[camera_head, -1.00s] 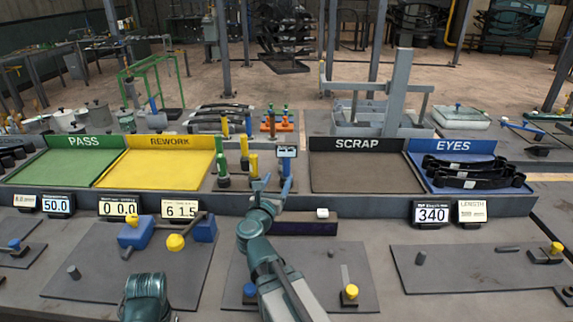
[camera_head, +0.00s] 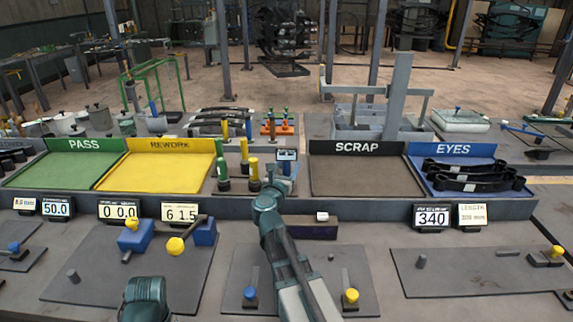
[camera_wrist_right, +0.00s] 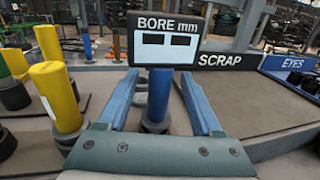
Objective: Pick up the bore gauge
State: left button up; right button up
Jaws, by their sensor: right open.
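The bore gauge has a dark display head marked "BORE mm" (camera_wrist_right: 165,40) on a blue upright body (camera_wrist_right: 158,95) in the right wrist view. In the head view its display (camera_head: 287,155) stands upright at the right end of the section between the yellow and scrap trays. My right gripper (camera_wrist_right: 157,85) is open, with one blue finger on each side of the blue body.
Yellow and green posts (camera_head: 253,170) stand close on the left of the gauge. A yellow post (camera_wrist_right: 55,95) is near the left finger. The yellow REWORK tray (camera_head: 150,175) lies left, the SCRAP tray (camera_head: 365,175) right. A raised front edge (camera_head: 375,207) runs below the trays.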

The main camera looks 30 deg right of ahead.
aim_at(289, 150)
jog(key=x, duration=0.3)
jog(key=shift+w+d, duration=0.1)
jog(key=shift+w, duration=0.05)
grip_shut()
jog(key=shift+r, duration=0.1)
jog(key=shift+r+p, duration=0.5)
jog(key=shift+p, duration=0.1)
notch_tip(289, 150, up, 3)
jog(key=p, duration=0.3)
jog(key=a, duration=1.6)
jog(key=shift+w+r+p, duration=0.35)
jog(key=shift+r+p, duration=0.05)
jog(key=shift+r, duration=0.05)
